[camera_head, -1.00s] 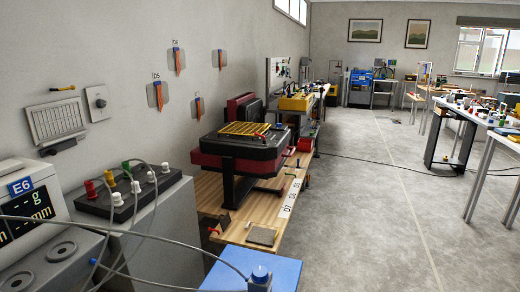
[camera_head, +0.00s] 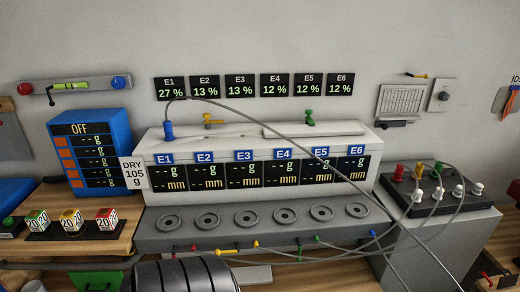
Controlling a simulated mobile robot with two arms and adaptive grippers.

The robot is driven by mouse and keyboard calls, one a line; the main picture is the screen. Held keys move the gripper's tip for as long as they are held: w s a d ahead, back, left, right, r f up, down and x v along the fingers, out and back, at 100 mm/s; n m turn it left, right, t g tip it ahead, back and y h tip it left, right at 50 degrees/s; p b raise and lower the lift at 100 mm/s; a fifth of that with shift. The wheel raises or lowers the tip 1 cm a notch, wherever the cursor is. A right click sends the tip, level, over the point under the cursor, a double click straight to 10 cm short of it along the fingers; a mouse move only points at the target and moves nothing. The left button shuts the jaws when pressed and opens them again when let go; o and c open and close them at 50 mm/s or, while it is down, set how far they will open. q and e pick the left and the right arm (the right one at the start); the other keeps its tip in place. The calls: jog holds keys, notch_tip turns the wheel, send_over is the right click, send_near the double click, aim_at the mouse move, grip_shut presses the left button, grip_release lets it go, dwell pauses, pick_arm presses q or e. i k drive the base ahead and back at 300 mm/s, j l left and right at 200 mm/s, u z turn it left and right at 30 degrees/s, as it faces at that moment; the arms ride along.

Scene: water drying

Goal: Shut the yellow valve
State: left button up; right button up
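Several yellow parts show, and I cannot tell which is the valve meant. A yellow valve handle (camera_head: 210,119) stands on top of the white bench unit, above E2, lying roughly flat. A green valve (camera_head: 310,117) stands farther right on the same top. On the front edge of the unit, a yellow lever (camera_head: 228,252) points sideways, and a small yellow knob (camera_head: 255,244) is beside it. A yellow lever (camera_head: 417,75) is also on the wall at right.
The bench unit (camera_head: 160,224) has E1 to E6 displays and a row of round seats. A blue scale box (camera_head: 90,125) stands left. A terminal box (camera_head: 437,196) with colored plugs stands right. A grey cable crosses the front.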

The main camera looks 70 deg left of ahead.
aim_at(218, 252)
jog(key=u, duration=2.35)
